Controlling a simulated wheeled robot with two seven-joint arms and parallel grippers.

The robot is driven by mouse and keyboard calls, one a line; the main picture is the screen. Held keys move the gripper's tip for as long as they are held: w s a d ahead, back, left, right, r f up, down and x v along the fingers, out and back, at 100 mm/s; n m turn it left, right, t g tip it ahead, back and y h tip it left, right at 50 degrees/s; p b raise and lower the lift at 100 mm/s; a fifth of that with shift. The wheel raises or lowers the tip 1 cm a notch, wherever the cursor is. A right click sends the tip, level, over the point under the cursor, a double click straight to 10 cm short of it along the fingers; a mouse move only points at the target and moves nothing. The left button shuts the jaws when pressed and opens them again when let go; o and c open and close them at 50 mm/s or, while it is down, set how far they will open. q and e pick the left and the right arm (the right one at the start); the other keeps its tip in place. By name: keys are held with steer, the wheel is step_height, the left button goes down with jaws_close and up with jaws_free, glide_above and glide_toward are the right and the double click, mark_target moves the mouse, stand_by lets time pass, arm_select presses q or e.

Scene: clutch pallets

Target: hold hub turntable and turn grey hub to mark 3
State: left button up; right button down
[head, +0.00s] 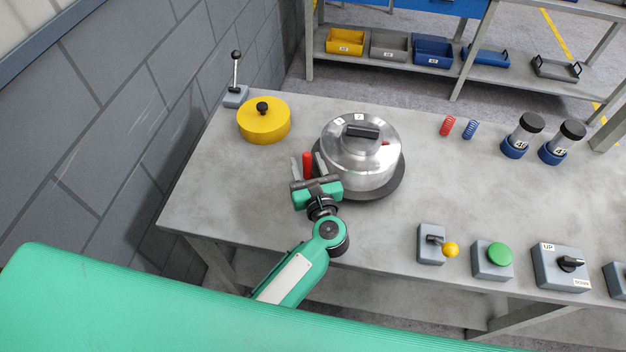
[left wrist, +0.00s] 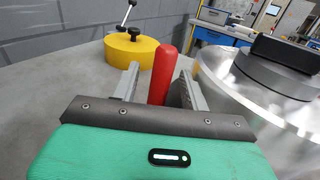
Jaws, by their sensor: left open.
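The grey hub (head: 345,172) is a shiny metal drum on a dark round turntable (head: 394,186). A black handle (head: 362,132) sits on its top, beside small white labels and a small red mark. A red upright post (head: 307,160) stands at the left of the hub. My left gripper (head: 307,163) is open, with one finger on each side of this post. In the left wrist view, the red post (left wrist: 163,75) rises between the two fingers, with space on its left; contact on its right cannot be told. The right gripper is not in view.
A yellow drum (head: 264,122) and a lever box (head: 236,97) stand at the back left. Springs (head: 447,126) and dark-capped cylinders (head: 522,135) are at the right. Control boxes, one with a green button (head: 500,254), line the front right. The middle right tabletop is clear.

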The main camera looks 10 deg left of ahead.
arm_select(q)
steer(key=shift+x, duration=0.95)
jaws_close()
stand_by(0.7)
